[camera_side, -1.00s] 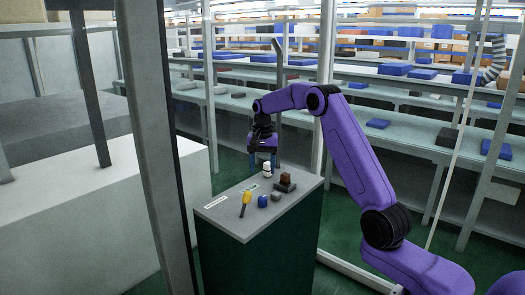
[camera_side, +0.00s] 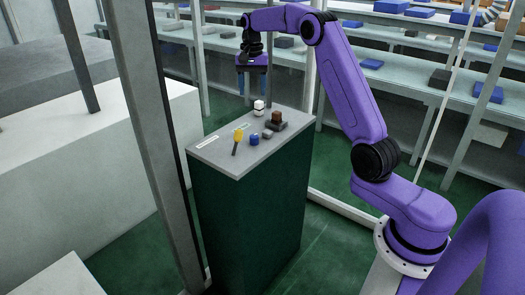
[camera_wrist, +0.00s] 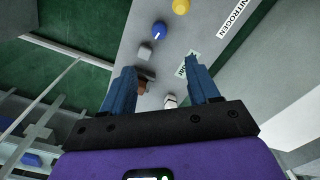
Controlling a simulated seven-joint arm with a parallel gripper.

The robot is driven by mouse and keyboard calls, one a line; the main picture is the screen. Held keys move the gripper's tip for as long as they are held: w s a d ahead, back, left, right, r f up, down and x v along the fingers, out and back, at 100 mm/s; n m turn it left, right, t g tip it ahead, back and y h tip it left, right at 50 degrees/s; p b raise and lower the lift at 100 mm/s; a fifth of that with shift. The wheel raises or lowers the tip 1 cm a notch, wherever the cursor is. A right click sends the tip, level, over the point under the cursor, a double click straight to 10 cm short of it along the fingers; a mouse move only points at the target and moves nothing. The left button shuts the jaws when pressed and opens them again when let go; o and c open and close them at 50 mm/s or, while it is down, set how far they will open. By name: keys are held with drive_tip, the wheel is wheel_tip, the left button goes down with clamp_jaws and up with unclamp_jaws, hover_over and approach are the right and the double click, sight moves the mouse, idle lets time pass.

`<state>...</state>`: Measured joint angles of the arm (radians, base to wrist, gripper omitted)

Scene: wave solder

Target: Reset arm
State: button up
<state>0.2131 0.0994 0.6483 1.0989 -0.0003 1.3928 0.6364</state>
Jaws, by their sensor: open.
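My gripper (camera_side: 252,88) hangs fingers-down in the side view, above the far end of the grey-topped stand. Its two blue fingers are spread apart with nothing between them, as the wrist view also shows (camera_wrist: 162,68). A white item with a dark band (camera_side: 258,111) stands on the stand, below the gripper and apart from it. In the wrist view this white item (camera_wrist: 170,101) and a brown piece on a dark base (camera_wrist: 147,76) show beyond the fingers; the right finger does not touch the white item.
Shelves with blue bins (camera_side: 488,93) stand behind.

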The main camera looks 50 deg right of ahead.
drive_tip(key=s+a+n, duration=0.6)
drive_tip(key=s+a, duration=0.1)
drive_tip(key=a, duration=0.4)
drive_tip(key=s+a+n, duration=0.5)
drive_tip(key=s+a, duration=0.3)
drive_tip(key=a, duration=0.4)
drive_tip(key=s+f+n, duration=0.2)
drive_tip(key=s+n, duration=0.4)
drive_tip(key=s, duration=0.7)
drive_tip(key=s+f+n, duration=0.2)
drive_tip(key=s+n, duration=0.4)
drive_tip(key=s, duration=0.7)
drive_tip(key=shift+d+f, duration=0.25)
drive_tip(key=shift+f, duration=0.05)
